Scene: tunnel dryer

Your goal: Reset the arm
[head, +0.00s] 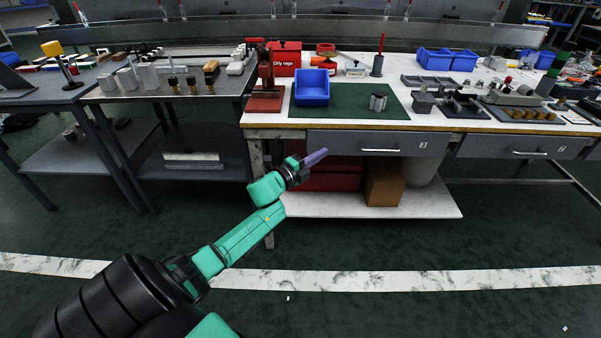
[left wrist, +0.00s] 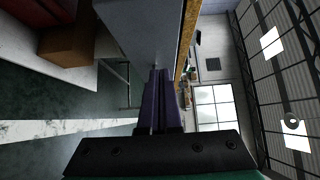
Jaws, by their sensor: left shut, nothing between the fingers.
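My left arm reaches in from the lower left in the head view, green and black. My left gripper (head: 316,157) has purple fingers and is shut and empty. It is in front of the workbench, near the left end of the drawer marked 3 (head: 345,141); I cannot tell whether it touches the drawer front. In the left wrist view the shut purple fingers (left wrist: 161,98) lie side by side, pointing along the grey drawer front, with nothing between them. My right gripper is not in view.
The white workbench (head: 470,127) carries a blue bin (head: 312,87) on a green mat (head: 350,108), and several tools and fixtures. A lower shelf (head: 430,204) holds a brown box (head: 384,185). A steel table (head: 150,94) stands to the left. The floor in front is clear.

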